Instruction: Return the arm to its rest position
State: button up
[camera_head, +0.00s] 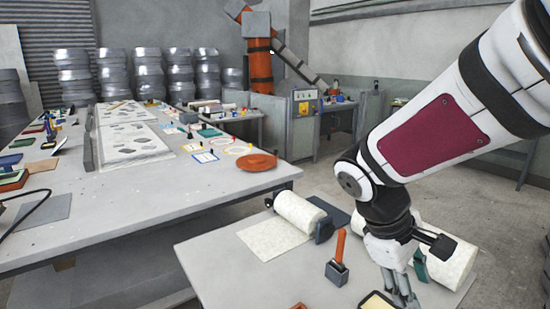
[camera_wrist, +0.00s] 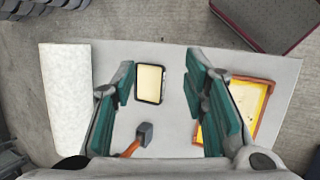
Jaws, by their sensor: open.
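My arm reaches in from the right of the head view. My gripper (camera_head: 400,290) points down over the small grey table (camera_head: 215,262). In the wrist view my gripper (camera_wrist: 162,82) has its two green-padded fingers spread wide apart, with nothing held between them. Beyond the fingers, a small dark-rimmed tray (camera_wrist: 149,84) with a cream inside lies on the table top. In the head view this tray's edge shows at the bottom, beside the gripper. How high the fingers are above the table is hard to tell.
Another roll (camera_head: 455,265) is right beside my gripper. An orange-framed tray (camera_wrist: 262,112) lies at right. A long workbench (camera_head: 180,200) stands left.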

jog(key=s+a+r+m+t+y, duration=0.2)
jog(key=s+r+m, duration=0.1)
jog(key=s, duration=0.3)
jog(key=s+a+r+m+t+y, duration=0.1)
jog(key=s+r+m+t+y, duration=0.1)
jog(key=s, duration=0.5)
jog(key=shift+a+r+m+y, duration=0.35)
jog(key=shift+r+m+y, duration=0.3)
jog(key=shift+m, duration=0.55)
jog(key=shift+f, duration=0.1)
